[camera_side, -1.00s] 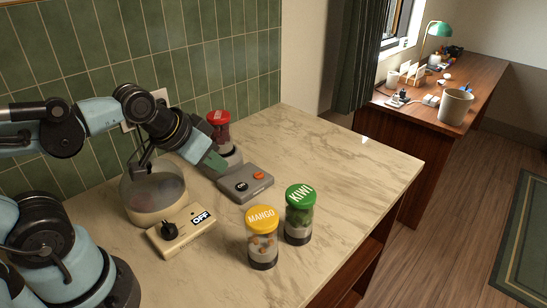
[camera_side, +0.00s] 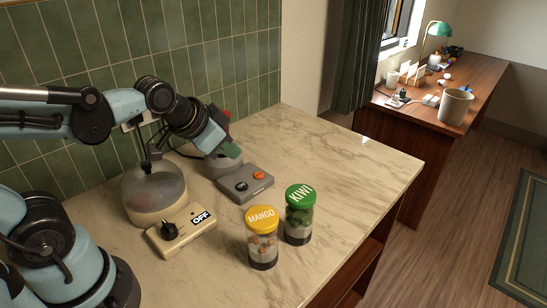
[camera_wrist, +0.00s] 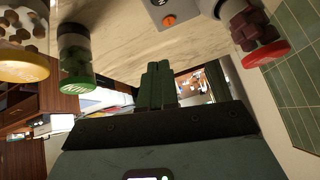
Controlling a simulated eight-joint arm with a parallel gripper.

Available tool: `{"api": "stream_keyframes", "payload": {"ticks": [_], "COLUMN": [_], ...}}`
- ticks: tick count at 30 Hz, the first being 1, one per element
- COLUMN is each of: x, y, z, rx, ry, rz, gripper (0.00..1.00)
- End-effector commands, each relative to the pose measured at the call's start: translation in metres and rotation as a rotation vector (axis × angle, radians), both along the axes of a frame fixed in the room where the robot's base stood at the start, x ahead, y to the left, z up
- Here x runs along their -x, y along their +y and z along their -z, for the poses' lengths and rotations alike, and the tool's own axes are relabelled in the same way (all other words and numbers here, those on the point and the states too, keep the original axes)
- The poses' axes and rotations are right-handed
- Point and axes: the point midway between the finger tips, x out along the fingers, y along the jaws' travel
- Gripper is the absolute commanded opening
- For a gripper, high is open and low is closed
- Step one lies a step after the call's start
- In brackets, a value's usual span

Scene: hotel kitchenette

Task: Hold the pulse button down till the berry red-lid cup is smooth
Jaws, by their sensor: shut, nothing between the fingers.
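The berry red-lid cup (camera_wrist: 246,27) stands on a grey blender base in the wrist view, with dark red chunks showing inside. In the side view my gripper hides most of it, and only a bit of its red lid (camera_side: 227,114) shows. The grey control box (camera_side: 237,191) in front of the base has an orange button (camera_side: 258,175), which also shows in the wrist view (camera_wrist: 168,20). My gripper (camera_side: 232,151) is shut and empty, apart from the button, above and behind the box. Its green fingers (camera_wrist: 158,84) are together in the wrist view.
A yellow-lid mango cup (camera_side: 262,240) and a green-lid kiwi cup (camera_side: 299,215) stand at the front of the counter. A clear domed pot (camera_side: 153,193) and a cream box with a black knob and OFF label (camera_side: 181,232) are at left. The right counter (camera_side: 350,165) is clear.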

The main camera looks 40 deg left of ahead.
Motion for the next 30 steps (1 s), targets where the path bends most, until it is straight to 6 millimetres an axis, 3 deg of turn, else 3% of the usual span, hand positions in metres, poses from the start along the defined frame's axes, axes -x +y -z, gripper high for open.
{"api": "stream_keyframes", "payload": {"ticks": [9,15,30], "x": [-0.063,-0.086,-0.094], "y": [0.016,0.023,0.026], "z": [0.004,0.010,0.013], "rx": [-0.230,-0.331,-0.371], "ry": [-0.066,-0.088,-0.096], "rz": [0.216,0.301,0.335], "gripper": [0.00,0.00,0.00]}}
